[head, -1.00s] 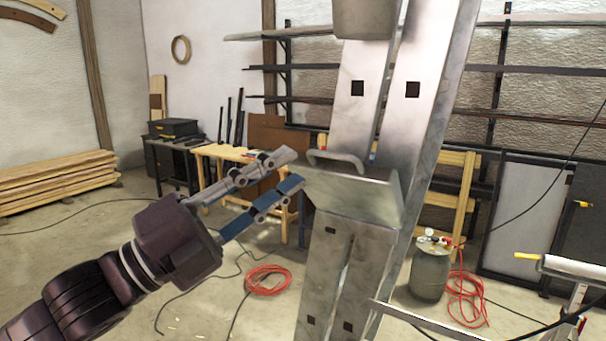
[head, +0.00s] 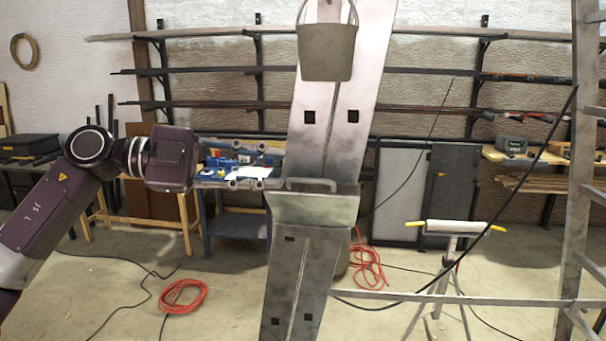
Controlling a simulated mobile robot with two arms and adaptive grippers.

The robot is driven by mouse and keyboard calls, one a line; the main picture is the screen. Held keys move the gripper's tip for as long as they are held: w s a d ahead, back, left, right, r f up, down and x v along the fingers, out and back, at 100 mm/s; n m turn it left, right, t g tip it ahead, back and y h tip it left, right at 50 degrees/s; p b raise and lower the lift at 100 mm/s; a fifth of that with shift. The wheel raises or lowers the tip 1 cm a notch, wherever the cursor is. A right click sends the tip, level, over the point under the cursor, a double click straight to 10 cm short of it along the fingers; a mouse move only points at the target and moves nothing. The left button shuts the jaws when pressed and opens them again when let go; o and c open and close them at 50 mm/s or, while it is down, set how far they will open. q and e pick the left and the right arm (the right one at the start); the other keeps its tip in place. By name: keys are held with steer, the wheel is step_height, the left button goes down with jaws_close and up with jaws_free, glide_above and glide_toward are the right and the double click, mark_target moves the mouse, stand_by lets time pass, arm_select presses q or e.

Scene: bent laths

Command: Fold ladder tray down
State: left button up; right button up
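The ladder's grey metal front (head: 310,165) rises through the middle of the head view. The tray (head: 315,209) is a worn metal panel across it at mid-height, with a bar handle (head: 312,183) along its upper edge. How far the tray is folded is hard to tell from here. My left gripper (head: 279,166) comes in level from the left. Its two fingers are spread apart with nothing seen between them, and the tips end by the tray's upper left corner, near the handle. I cannot tell whether they touch. My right gripper is out of view.
A metal bucket (head: 327,53) hangs on the ladder above the tray. A thin brace (head: 450,299) runs right to another upright (head: 573,190). A roller stand (head: 452,229), a red hose coil (head: 184,297) and cables stand or lie on the floor. Workbenches and wall racks are behind.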

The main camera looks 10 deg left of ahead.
mark_target(304, 179)
arm_select(q)
steer(key=shift+n+y, duration=0.6)
steer(key=x, duration=0.2)
steer(key=p+x, duration=0.1)
steer(key=x, duration=0.1)
steer(key=w+f+p+x, duration=0.1)
steer(key=x, duration=0.2)
steer(key=shift+a+f, duration=0.15)
steer(key=shift+a, duration=0.1)
steer(key=shift+w+d+f, duration=0.15)
steer(key=shift+d+f, duration=0.05)
steer(key=shift+d, duration=0.15)
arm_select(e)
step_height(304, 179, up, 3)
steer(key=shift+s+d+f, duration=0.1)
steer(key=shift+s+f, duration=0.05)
arm_select(q)
steer(key=shift+c, duration=0.2)
jaws_close()
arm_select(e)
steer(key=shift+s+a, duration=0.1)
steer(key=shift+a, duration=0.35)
